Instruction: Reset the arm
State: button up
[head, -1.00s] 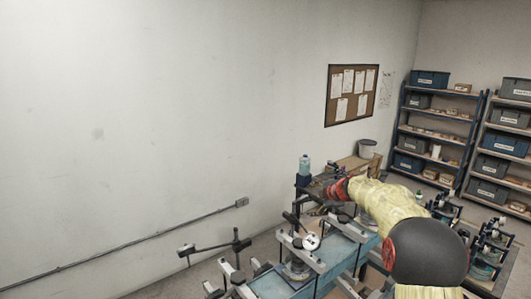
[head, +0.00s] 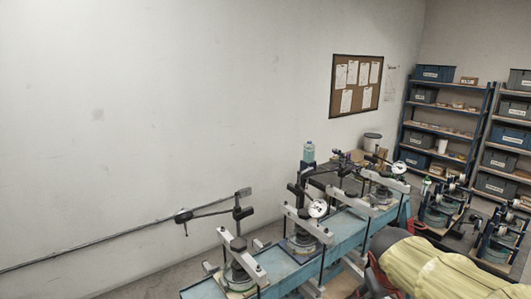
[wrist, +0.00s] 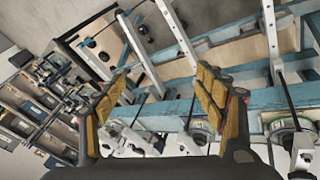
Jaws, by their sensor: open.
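A row of lever frames stands on a long blue bench (head: 345,232). The nearest lever frame (head: 240,268) has a dark lever arm (head: 208,212) that sticks out to the left, roughly level, from a black post. The middle frame (head: 303,240) and the far frame (head: 382,190) each carry a round white dial. My gripper (wrist: 162,78) is open and empty in the wrist view, its yellow-padded fingers apart above the bench's rails and posts. In the head view my yellow-sleeved arm is low at the right; the fingertips cannot be made out there.
More frames (head: 440,208) stand to the right. Shelves with bins (head: 435,125) line the back. The wall left of the bench is bare, with a conduit (head: 100,243) along it.

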jog(key=s+a+f+y+b, duration=0.1)
jog(key=s+a+f+b, duration=0.4)
jog(key=s+f+b, duration=0.3)
jog(key=s+a+f+m+t+y+b, duration=0.1)
jog(key=s+a+f+y+b, duration=0.1)
jog(key=s+a+f+b, duration=0.3)
jog(key=s+f+b, duration=0.3)
jog(key=s, duration=0.2)
jog(key=shift+s+a+m, duration=0.15)
jog(key=shift+s+m, duration=0.1)
jog(key=shift+m, duration=0.05)
